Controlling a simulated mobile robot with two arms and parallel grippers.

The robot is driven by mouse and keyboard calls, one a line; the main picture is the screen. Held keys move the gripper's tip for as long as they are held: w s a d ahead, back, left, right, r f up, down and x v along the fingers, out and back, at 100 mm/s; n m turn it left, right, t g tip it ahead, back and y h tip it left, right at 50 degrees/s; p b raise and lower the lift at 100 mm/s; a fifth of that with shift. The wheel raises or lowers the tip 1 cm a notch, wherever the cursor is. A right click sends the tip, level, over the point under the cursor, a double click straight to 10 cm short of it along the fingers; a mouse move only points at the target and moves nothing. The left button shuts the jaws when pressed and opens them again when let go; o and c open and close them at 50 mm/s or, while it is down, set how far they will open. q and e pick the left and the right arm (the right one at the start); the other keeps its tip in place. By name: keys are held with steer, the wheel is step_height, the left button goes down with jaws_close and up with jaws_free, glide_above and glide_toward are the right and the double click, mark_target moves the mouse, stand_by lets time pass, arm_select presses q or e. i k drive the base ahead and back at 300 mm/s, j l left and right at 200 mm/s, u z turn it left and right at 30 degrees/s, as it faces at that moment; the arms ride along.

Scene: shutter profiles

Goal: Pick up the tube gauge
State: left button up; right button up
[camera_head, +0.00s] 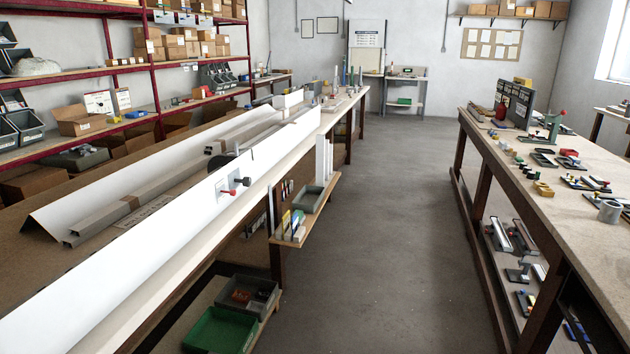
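No tube gauge can be made out for certain in the head view. Many small tools and fixtures lie on the right workbench (542,205), too small to tell apart. A grey cylinder (609,212) stands near that bench's right side; I cannot tell what it is. A green stand with a red top (553,127) is farther back on the same bench. Neither of my grippers is in view.
A long left bench carries white panels (165,235) and grey profiles (150,200). Red shelving (155,70) with boxes lines the left wall. A small side shelf (318,215) juts into the aisle. The grey floor (385,230) between the benches is clear.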

mark_target(294, 219)
steer(key=i+u, duration=0.25)
steer(key=i, duration=0.25)
steer(key=i+l+u, duration=0.3)
steer(key=i, duration=0.25)
steer(key=j, duration=0.1)
